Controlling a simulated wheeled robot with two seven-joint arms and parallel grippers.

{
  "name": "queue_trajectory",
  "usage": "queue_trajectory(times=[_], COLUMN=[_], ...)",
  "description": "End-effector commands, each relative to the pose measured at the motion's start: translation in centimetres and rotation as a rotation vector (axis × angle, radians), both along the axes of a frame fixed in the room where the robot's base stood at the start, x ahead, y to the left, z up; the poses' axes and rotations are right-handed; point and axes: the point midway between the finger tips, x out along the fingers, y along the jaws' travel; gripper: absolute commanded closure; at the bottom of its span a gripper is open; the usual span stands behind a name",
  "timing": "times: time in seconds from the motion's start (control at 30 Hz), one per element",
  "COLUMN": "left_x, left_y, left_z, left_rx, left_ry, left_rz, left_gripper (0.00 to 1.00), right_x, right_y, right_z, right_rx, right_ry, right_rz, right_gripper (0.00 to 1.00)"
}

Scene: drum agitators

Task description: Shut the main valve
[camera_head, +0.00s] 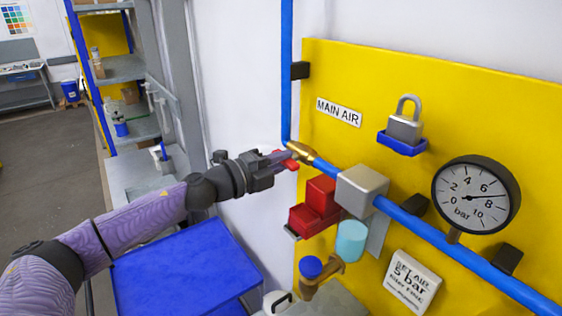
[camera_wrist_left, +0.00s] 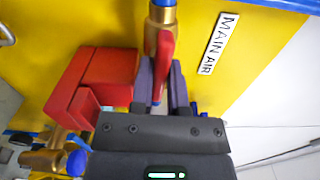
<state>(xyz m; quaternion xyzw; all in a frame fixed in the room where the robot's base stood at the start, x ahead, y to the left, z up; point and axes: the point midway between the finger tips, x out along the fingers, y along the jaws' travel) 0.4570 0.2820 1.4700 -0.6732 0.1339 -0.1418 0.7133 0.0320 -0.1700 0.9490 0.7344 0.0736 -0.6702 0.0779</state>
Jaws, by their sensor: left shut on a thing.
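The main valve is a brass body (camera_head: 301,151) on the blue pipe, just below the MAIN AIR label. Its red lever (camera_head: 288,164) shows partly beside my left gripper (camera_head: 279,158). In the left wrist view, the red lever (camera_wrist_left: 165,52) runs from the brass body (camera_wrist_left: 160,28) down between the two fingers of my left gripper (camera_wrist_left: 162,82). The gripper is shut on the lever. The fingers hide part of the lever, and I cannot tell its exact angle to the pipe. My right gripper is not in view.
The MAIN AIR label (camera_head: 339,112), a padlock (camera_head: 404,122) in a blue holder and a gauge (camera_head: 476,197) with its needle near 8 are on the yellow board (camera_head: 480,110). Red blocks (camera_head: 314,207) sit below the valve. A blue-topped table (camera_head: 185,272) stands below my left arm.

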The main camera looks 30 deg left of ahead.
Motion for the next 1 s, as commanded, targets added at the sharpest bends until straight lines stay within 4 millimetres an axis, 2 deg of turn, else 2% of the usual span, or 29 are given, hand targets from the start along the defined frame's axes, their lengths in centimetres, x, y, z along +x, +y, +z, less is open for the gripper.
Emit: queue_trajectory(times=[0.27,1.0], left_x=[0.0,0.0], left_y=[0.0,0.0], left_z=[-0.2,-0.3], left_rx=[0.185,0.837], left_ry=[-0.076,-0.344], left_rz=[0.0,-0.002], left_gripper=[1.0,1.0], right_x=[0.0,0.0], right_y=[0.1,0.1], right_z=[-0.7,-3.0], right_rx=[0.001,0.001], right_ry=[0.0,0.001], right_rz=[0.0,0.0], right_gripper=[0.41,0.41])
